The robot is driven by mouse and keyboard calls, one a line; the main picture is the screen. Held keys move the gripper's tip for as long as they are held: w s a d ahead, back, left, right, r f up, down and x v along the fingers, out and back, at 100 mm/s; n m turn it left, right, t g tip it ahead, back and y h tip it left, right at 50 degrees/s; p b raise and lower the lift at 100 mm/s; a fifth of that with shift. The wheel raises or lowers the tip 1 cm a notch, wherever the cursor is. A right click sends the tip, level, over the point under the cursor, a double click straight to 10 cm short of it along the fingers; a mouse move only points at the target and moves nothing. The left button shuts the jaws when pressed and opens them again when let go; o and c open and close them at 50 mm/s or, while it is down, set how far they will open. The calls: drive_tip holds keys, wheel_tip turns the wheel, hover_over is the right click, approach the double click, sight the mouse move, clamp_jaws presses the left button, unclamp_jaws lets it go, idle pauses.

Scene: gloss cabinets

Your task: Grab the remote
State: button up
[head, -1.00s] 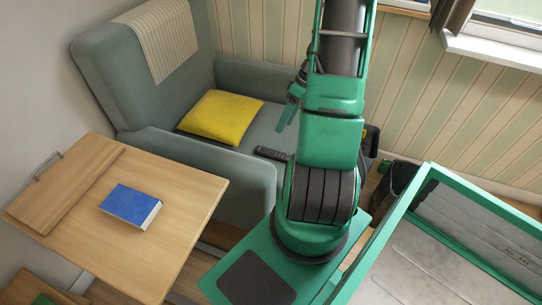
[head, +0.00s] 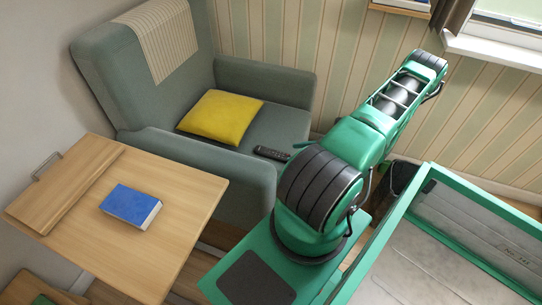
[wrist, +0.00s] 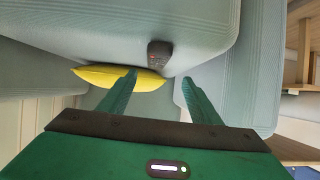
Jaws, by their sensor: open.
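The black remote (head: 272,153) lies on the seat of the grey-green armchair (head: 262,120), near the seat's front edge, in the head view. It also shows in the wrist view (wrist: 159,54), beyond and between my fingertips. My gripper (wrist: 159,77) is open and empty, with its two green fingers apart and pointing toward the chair. The remote is apart from both fingers. In the head view my arm hides most of the gripper.
A yellow cushion (head: 220,117) lies on the seat left of the remote. The chair's near armrest (head: 215,172) stands between the seat and a wooden table (head: 165,235) with a blue book (head: 131,205). A dark bin (head: 400,177) stands behind my tray.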

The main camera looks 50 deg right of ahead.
sight(274, 153)
drive_tip(key=x, duration=0.5)
drive_tip(key=shift+w+f, duration=0.3)
drive_tip(key=shift+f, duration=0.05)
drive_tip(key=shift+d+x, duration=0.2)
drive_tip(key=shift+x, duration=2.35)
drive_tip(key=shift+w+r, duration=0.15)
drive_tip(key=c, duration=1.2)
